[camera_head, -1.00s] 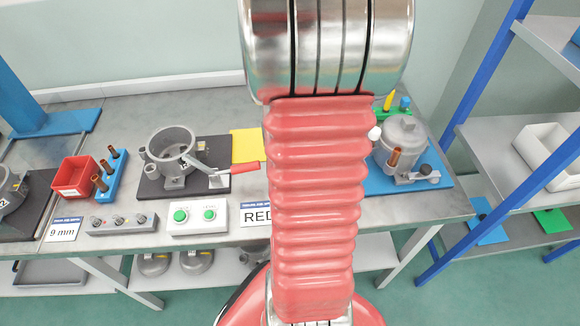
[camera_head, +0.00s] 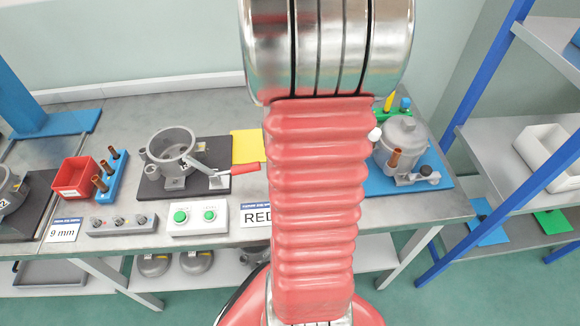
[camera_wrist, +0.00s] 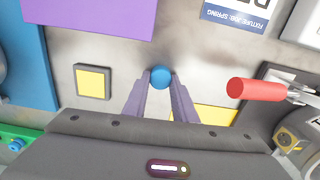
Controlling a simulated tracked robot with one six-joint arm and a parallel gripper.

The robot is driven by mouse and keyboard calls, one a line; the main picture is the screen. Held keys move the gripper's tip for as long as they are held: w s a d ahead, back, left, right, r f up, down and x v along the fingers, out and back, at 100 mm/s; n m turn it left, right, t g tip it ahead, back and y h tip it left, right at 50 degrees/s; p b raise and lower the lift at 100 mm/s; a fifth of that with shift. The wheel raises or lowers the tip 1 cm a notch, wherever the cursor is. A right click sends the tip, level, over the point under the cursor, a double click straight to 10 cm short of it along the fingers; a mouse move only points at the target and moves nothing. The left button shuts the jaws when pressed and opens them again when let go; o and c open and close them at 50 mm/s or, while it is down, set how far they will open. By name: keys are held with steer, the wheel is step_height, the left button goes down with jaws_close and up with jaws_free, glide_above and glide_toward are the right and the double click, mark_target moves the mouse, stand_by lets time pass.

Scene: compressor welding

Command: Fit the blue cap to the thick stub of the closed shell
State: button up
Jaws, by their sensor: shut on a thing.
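My gripper (camera_wrist: 160,92) is shut on a blue cap (camera_wrist: 160,77), which shows as a round blue top between the fingertips in the wrist view. It is over bare grey table; my arm hides it in the head view. The closed shell (camera_head: 405,135) is a grey domed housing on a blue plate (camera_head: 440,186) at the right of the table. A copper tube (camera_head: 395,158) stands up at its front, and a dark knob (camera_head: 427,170) is at its front right. I cannot tell which part is the thick stub. In the wrist view the blue plate (camera_wrist: 25,60) is at the left.
A green rack (camera_head: 382,113) with a yellow and a blue piece stands behind the shell. An open grey shell (camera_head: 172,140) sits on a black plate, with a red-handled clamp (camera_head: 245,169) beside it. A yellow pad (camera_head: 248,147) lies nearby. A purple panel (camera_wrist: 90,15) shows in the wrist view.

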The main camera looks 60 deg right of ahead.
steer(key=shift+r, duration=0.1)
step_height(320, 180, up, 10)
stand_by(0.5)
stand_by(0.4)
steer(key=o, duration=0.5)
jaws_close()
